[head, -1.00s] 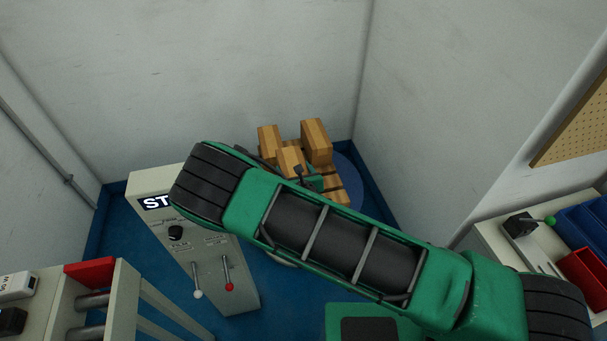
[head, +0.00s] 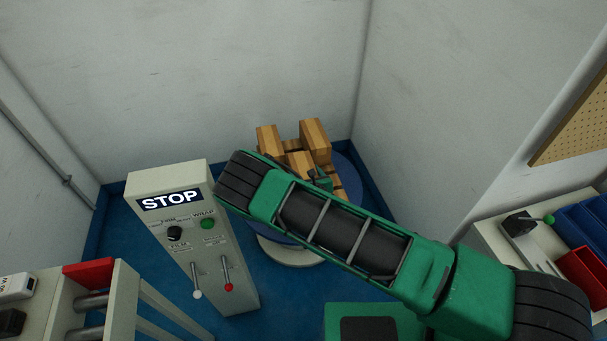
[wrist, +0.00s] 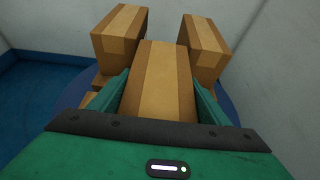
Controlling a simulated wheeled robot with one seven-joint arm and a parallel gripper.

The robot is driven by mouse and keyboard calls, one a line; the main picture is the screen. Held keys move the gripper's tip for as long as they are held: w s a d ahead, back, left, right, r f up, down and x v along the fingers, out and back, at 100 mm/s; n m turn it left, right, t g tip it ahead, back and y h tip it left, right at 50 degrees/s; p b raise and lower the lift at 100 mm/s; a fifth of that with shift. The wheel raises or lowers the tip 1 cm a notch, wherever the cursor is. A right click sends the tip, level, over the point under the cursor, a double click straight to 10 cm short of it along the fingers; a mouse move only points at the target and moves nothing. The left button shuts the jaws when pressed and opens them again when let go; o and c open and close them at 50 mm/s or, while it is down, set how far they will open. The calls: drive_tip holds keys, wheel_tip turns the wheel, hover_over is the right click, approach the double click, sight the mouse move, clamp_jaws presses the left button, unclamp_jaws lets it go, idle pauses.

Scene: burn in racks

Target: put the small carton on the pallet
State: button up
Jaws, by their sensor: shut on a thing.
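The small carton (wrist: 160,80) is brown with a lighter tape strip. My gripper (wrist: 160,95) is shut on it, with a green finger at each side. In the head view the held carton (head: 299,162) shows in front of two other cartons, partly hidden by my arm. The wooden pallet (head: 352,186) lies under the cartons on a blue round turntable; my arm covers much of it. Whether the held carton touches the pallet I cannot tell.
Two cartons stand at the back of the pallet, one left (head: 267,141) and a taller one right (head: 315,140). A grey control post (head: 188,240) with a STOP sign and levers stands left of the turntable (head: 262,225). Walls close off the corner behind.

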idle(0.3)
drive_tip(key=o, duration=1.8)
drive_tip(key=shift+f, duration=0.1)
drive_tip(key=shift+c, duration=0.2)
drive_tip(key=v, duration=1.2)
